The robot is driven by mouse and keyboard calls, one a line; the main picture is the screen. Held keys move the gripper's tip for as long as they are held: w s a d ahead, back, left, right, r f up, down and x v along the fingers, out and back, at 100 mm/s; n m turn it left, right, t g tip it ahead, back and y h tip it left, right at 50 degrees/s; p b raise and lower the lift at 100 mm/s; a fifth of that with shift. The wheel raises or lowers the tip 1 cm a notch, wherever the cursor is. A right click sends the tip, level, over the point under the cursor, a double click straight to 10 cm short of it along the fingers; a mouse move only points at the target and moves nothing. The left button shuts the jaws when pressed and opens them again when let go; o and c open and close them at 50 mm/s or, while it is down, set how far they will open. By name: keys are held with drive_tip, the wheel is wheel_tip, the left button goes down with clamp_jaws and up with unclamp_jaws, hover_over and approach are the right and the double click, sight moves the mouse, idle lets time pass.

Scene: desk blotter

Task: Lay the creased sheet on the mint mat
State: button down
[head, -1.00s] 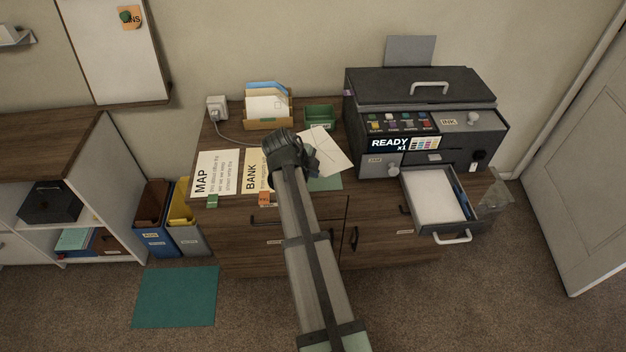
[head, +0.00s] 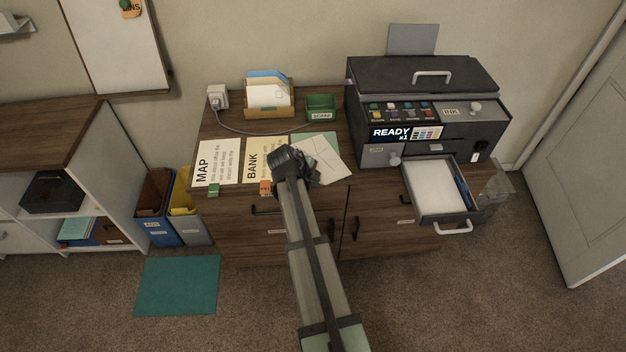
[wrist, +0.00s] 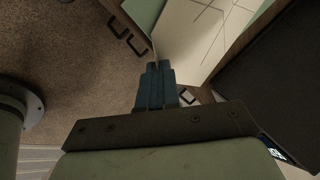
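The creased sheet (head: 324,158) is pale with thin crossing crease lines. In the head view it lies over the front part of the mint mat (head: 326,137), whose back strip shows behind it. The sheet is turned relative to the mat, and its right corner reaches past the mat towards the printer. My gripper (head: 314,180) is at the sheet's near left edge, partly hidden by my arm. In the wrist view the blue fingers (wrist: 155,68) are together on the edge of the sheet (wrist: 195,35). Whether the whole sheet touches the mat is unclear.
MAP (head: 217,163) and BANK (head: 262,160) papers lie to the left. An envelope holder (head: 268,112) and a green tray (head: 320,115) stand behind. The printer (head: 425,110), with its paper drawer (head: 440,217) pulled out, stands right. The cabinet's front edge is close to my gripper.

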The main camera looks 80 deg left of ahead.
drive_tip(key=c, duration=1.8)
unclamp_jaws()
drive_tip(key=shift+f, duration=0.1)
drive_tip(key=o, duration=0.4)
drive_tip(key=shift+o, duration=0.2)
drive_tip(key=v, duration=1.2)
drive_tip(key=shift+s, duration=0.1)
